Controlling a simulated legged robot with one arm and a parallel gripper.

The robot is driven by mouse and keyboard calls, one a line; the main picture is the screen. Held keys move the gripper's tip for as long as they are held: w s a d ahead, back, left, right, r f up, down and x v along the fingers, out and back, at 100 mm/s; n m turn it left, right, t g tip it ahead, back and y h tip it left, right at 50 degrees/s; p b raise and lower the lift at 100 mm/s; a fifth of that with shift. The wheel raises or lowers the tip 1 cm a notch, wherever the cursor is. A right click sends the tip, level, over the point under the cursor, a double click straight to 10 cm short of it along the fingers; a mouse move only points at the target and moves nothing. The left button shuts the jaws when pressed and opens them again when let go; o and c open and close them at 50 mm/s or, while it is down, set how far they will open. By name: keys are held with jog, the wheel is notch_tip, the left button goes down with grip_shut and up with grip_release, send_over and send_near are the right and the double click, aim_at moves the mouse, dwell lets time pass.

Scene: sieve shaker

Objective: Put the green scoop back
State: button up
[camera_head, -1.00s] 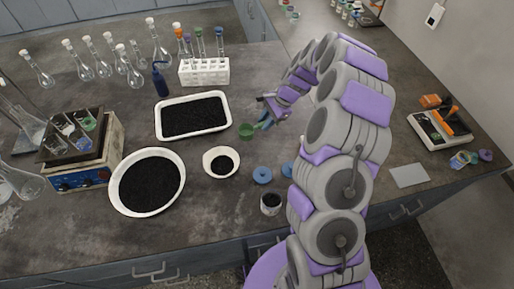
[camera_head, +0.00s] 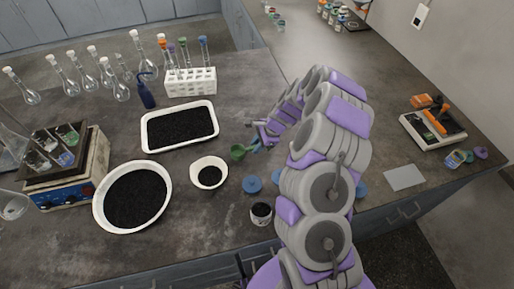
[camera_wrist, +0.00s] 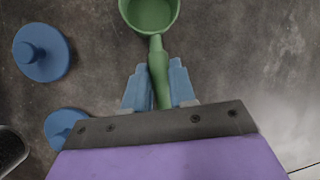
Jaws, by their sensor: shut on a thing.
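The green scoop (camera_wrist: 151,14) shows in the wrist view with its bowl at the top and its handle running down between the blue fingertips of my gripper (camera_wrist: 159,88). My gripper is shut on the handle. In the head view the scoop (camera_head: 238,152) is right of the white tray of black grains and above right of the small white bowl, with my gripper (camera_head: 257,145) just right of it. The bowl looks empty. I cannot tell whether the scoop touches the bench or is held just above it.
A white tray (camera_head: 146,133), a small white bowl (camera_head: 222,163) and a large white bowl (camera_head: 98,205) hold black grains. Blue lids (camera_head: 252,184) and a small jar (camera_head: 261,219) are near. Flasks and a tube rack (camera_head: 190,87) stand behind. A balance (camera_head: 433,130) is right.

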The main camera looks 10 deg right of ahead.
jog(key=shift+a+f, duration=0.2)
jog(key=shift+f, duration=0.3)
jog(key=shift+a+r, duration=0.1)
jog(key=shift+a, duration=0.75)
jog(key=o, duration=0.6)
jog(key=shift+o, duration=1.4)
jog(key=shift+d, duration=0.4)
jog(key=shift+o, duration=0.3)
jog(key=shift+d, duration=0.4)
